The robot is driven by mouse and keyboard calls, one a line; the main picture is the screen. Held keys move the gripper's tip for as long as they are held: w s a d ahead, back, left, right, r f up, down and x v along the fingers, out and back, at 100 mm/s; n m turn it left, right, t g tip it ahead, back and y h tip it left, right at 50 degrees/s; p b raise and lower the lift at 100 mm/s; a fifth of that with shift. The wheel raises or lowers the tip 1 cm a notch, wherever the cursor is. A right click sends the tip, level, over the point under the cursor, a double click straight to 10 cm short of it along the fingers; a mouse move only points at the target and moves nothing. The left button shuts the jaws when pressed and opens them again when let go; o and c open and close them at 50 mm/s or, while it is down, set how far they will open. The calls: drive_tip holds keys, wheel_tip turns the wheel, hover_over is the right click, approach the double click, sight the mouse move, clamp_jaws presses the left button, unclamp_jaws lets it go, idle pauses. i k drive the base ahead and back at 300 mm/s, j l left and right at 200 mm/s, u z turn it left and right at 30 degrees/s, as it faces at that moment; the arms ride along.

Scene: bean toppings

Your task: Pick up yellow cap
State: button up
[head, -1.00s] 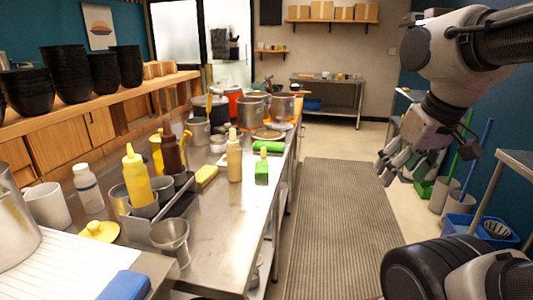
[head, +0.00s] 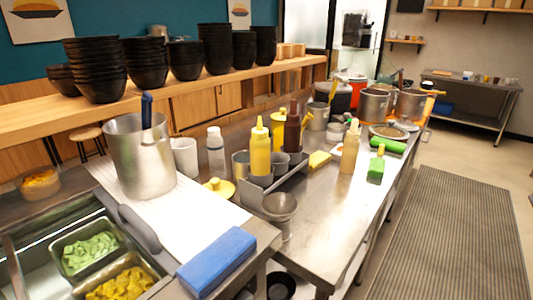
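The yellow cap (head: 218,188) lies on the steel counter in the head view, a low round lid with a small knob. It sits just left of the metal bottle rack (head: 272,186) and by the right edge of a white ribbed board (head: 160,205). A yellow squeeze bottle (head: 260,152) stands in the rack right behind it. Nothing covers the cap. My gripper is not in the head view now.
A blue block (head: 216,262) lies at the board's front edge. A metal funnel-shaped cup (head: 279,212) stands right of the cap. A steel pot (head: 140,160), a white cup (head: 185,157) and a white-capped bottle (head: 215,152) stand behind and left.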

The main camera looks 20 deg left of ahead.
sight(381, 152)
drive_tip(key=i+l+z, duration=0.25)
drive_tip(key=i+l, duration=0.5)
drive_tip(key=i+l+u, duration=0.8)
drive_tip(key=l+u, duration=0.35)
drive_tip(key=u, duration=0.15)
